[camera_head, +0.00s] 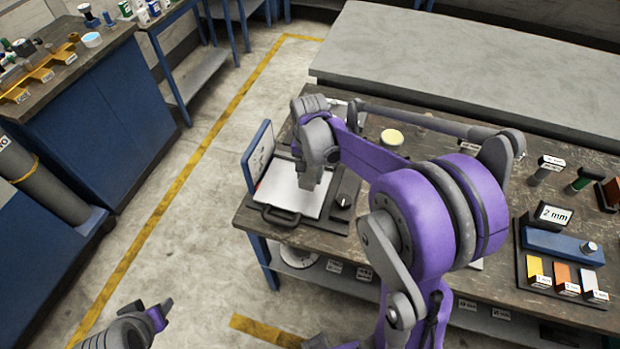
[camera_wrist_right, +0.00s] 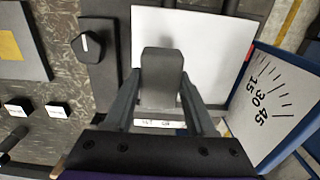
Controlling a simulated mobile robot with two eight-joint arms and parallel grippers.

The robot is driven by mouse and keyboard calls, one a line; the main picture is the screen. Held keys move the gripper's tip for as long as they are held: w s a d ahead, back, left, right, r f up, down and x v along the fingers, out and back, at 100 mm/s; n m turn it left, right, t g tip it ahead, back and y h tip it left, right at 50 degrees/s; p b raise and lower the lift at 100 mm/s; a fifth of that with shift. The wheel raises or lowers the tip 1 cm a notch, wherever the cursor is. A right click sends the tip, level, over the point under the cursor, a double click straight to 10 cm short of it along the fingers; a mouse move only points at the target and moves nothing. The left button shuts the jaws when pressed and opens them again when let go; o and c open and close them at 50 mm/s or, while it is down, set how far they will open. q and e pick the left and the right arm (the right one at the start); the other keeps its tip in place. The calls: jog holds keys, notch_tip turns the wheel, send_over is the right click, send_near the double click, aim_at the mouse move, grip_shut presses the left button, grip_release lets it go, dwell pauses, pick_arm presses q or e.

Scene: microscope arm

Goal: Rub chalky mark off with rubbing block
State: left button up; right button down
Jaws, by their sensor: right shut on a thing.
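My right gripper (camera_head: 308,172) is over the white plate (camera_head: 283,197) on the table and points down at it. In the right wrist view its two fingers (camera_wrist_right: 158,100) are shut on a grey block (camera_wrist_right: 161,68), which I take for the rubbing block. The block is over the white plate (camera_wrist_right: 205,35); I cannot tell whether it touches it. No chalky mark can be made out on the visible part of the plate; the block and gripper hide some of it. Part of my left arm (camera_head: 130,328) shows at the bottom left; its jaws are not clear.
An upright blue-framed panel (camera_head: 258,155) with an angle scale stands at the plate's left edge. A dark knob (camera_head: 343,200) sits to its right. A blue device with a "2 mm" sign (camera_head: 553,214) and coloured blocks is at the far right. A grey bench (camera_head: 470,60) stands behind.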

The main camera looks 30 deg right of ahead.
jog(key=shift+r+p, duration=0.45)
jog(key=shift+r, duration=0.95)
pick_arm(q)
jog(key=shift+w+a+r, duration=0.15)
jog(key=shift+a+r, duration=0.1)
jog(key=shift+r, duration=0.6)
